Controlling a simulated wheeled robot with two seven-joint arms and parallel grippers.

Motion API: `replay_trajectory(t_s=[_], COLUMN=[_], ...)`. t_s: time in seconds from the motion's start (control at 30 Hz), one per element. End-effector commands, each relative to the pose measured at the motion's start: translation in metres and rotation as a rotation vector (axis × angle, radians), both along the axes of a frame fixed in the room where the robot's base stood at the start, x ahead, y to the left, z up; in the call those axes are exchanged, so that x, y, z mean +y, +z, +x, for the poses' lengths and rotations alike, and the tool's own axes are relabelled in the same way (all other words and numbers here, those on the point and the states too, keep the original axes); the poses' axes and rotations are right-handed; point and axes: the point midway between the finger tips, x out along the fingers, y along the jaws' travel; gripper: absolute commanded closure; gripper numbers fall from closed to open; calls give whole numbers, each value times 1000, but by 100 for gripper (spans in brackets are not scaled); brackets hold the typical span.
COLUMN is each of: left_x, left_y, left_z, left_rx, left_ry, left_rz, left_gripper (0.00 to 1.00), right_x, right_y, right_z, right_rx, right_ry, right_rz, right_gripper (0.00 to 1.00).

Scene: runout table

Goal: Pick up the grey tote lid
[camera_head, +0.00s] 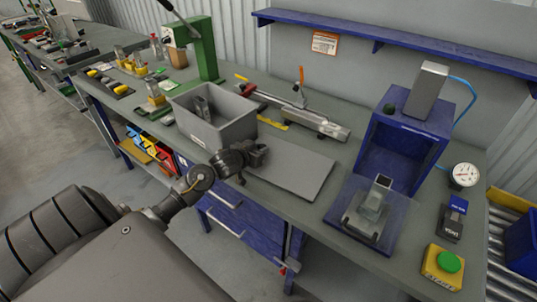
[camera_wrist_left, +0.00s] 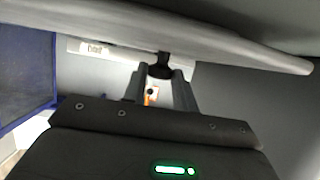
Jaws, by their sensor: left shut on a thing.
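The grey tote lid (camera_head: 298,172) is a flat grey panel at the middle of the bench, just right of the open grey tote (camera_head: 203,128). My left gripper (camera_head: 258,155) is at the lid's left end, shut on its edge. In the left wrist view the lid (camera_wrist_left: 225,40) crosses the top as a pale slab, with the gripper's fingertips (camera_wrist_left: 160,68) against its near edge. I cannot tell whether the lid is clear of the bench top. My right gripper is not in view.
Behind the lid lie a long metal clamp-like tool (camera_head: 310,118) and a yellow strip (camera_head: 272,122). To the right stand a blue press frame (camera_head: 445,112), a metal fixture on a blue plate (camera_head: 345,232), a gauge (camera_head: 464,175) and a green button box (camera_head: 444,268). A green press (camera_head: 208,50) stands at the back left.

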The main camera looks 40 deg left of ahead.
Motion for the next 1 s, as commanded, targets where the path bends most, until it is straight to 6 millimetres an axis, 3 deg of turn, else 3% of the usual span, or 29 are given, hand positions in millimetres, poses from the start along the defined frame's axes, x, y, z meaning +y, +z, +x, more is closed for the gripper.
replay_trajectory(t_s=[0.27, 0.7, 1.0], left_x=[1, 1, 0], left_y=[32, 131, 171], left_z=[1, 1, 1], left_rx=[-7, -7, -4], left_ry=[-1, 0, 0], left_rz=[3, 3, 0], left_gripper=[100, 100, 100], right_x=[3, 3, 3], right_y=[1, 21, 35], right_z=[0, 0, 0], right_rx=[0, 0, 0], right_ry=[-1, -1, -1], right_rz=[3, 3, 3], right_gripper=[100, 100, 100])
